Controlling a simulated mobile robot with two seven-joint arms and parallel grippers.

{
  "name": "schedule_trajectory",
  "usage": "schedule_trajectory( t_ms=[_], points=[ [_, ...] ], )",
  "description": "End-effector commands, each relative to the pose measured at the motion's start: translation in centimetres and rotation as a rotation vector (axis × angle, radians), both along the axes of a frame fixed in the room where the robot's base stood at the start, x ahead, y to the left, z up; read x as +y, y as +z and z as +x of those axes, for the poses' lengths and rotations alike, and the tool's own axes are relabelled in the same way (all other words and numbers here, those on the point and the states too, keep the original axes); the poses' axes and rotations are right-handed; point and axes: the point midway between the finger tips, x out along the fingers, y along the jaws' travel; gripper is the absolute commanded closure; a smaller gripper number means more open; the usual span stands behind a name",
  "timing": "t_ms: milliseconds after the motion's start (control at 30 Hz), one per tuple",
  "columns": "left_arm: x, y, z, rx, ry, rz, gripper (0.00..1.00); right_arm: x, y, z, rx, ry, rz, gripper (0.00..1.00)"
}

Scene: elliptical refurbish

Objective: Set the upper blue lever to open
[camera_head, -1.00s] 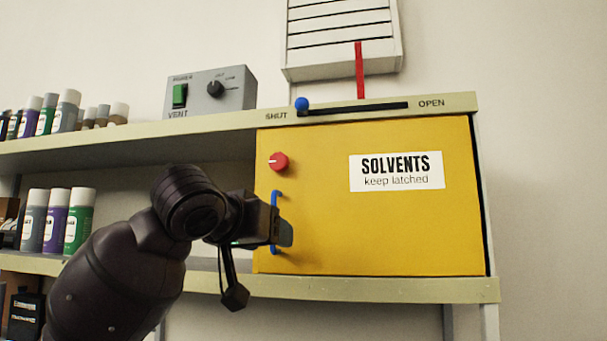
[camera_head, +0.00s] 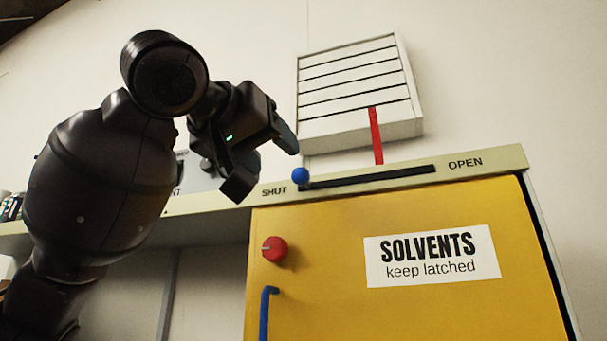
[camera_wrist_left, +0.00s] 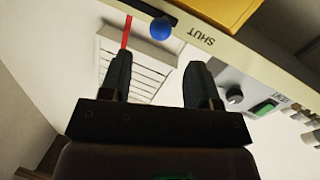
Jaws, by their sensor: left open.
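The blue lever knob (camera_head: 300,176) sits at the SHUT end of a dark horizontal slot (camera_head: 370,177) on the shelf edge above the yellow cabinet. OPEN is printed at the slot's right end. My left gripper (camera_head: 268,170) is open and empty, just left of the knob and apart from it. In the left wrist view the knob (camera_wrist_left: 160,29) shows beyond the two spread fingers (camera_wrist_left: 160,80), near the SHUT label. My right gripper is not in view.
The yellow cabinet (camera_head: 400,225) has a red knob (camera_head: 274,249) and a blue handle (camera_head: 266,315). A white louvred vent (camera_head: 355,90) with a red strip (camera_head: 376,135) is above the slot. My left arm partly hides a grey vent switch box (camera_head: 195,172).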

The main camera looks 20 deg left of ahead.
Motion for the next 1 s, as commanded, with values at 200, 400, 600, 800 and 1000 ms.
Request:
schedule_trajectory(
  t_ms=[200, 400, 600, 800, 1000],
  points=[
    [-0.9, 0.1, 3.9, 0.003, 0.0, 0.0, 0.44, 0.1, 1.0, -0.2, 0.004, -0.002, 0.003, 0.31],
    [-1.5, 0.1, 6.7, 0.003, 0.0, 0.0, 0.44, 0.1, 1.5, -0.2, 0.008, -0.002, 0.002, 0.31],
    [-1.9, 0.0, 8.2, 0.002, 0.001, 0.0, 0.44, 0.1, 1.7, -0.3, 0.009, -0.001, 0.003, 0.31],
    [-2.0, 0.0, 8.5, 0.001, 0.0, 0.0, 0.44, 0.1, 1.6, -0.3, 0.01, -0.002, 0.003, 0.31],
    [-2.0, -0.1, 8.5, 0.001, 0.0, 0.0, 0.51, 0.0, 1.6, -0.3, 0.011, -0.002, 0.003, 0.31]
  ],
)
